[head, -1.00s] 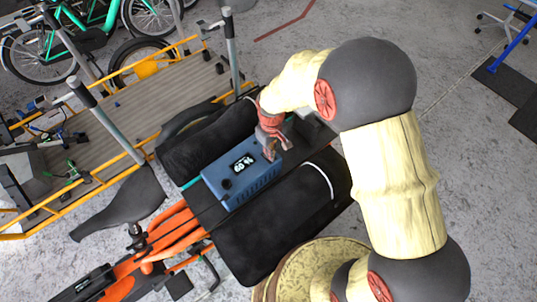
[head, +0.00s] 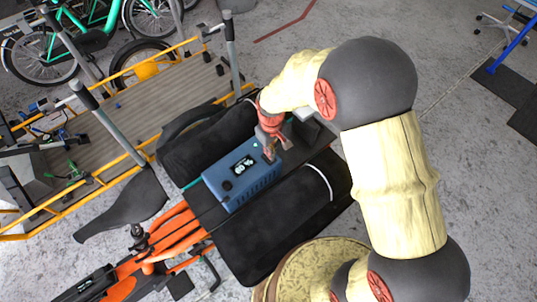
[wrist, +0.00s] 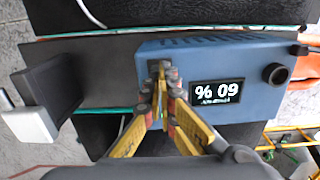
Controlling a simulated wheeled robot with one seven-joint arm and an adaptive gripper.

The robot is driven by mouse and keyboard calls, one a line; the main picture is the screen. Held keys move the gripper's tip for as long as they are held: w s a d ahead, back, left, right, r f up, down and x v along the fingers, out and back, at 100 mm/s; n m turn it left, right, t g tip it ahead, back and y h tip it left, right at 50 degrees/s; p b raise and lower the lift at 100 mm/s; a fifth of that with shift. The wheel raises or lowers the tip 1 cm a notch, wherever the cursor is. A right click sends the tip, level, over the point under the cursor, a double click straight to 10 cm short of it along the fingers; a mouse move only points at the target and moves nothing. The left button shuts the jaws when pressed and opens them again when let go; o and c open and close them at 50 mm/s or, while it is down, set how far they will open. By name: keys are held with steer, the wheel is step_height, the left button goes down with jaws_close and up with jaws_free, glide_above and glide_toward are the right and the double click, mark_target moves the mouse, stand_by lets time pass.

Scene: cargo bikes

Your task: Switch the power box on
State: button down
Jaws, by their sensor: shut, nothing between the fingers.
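The power box (head: 247,192) is a blue case on the rear rack of the orange cargo bike, between two black bags.
Black bags (head: 275,225) flank the box. A dark block with a light end (wrist: 50,95) stands beyond the box's far end. The bike's saddle (head: 125,205) and a yellow-railed cargo platform (head: 150,95) lie to the left. Open concrete floor is at the upper right.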

steer(key=shift+r+p, duration=1.7)
steer(key=shift+r, duration=0.75)
steer(key=s+d+r+m+t, duration=0.2)
steer(key=s+d+r, duration=0.2)
steer(key=r, duration=0.6)
steer(key=s+d+r+m+t, duration=0.1)
steer(key=s+d+r+m, duration=0.1)
steer(key=s+d+r, duration=0.3)
steer(key=s+d+r+m+t, duration=0.2)
steer(key=s+d+r, duration=0.3)
steer(key=s+r, duration=0.6)
step_height(320, 180, up, 5)
steer(key=shift+d+r+m+t, duration=0.2)
steer(key=shift+m+t, duration=0.1)
steer(key=shift+m, duration=0.1)
steer(key=shift+a, duration=0.15)
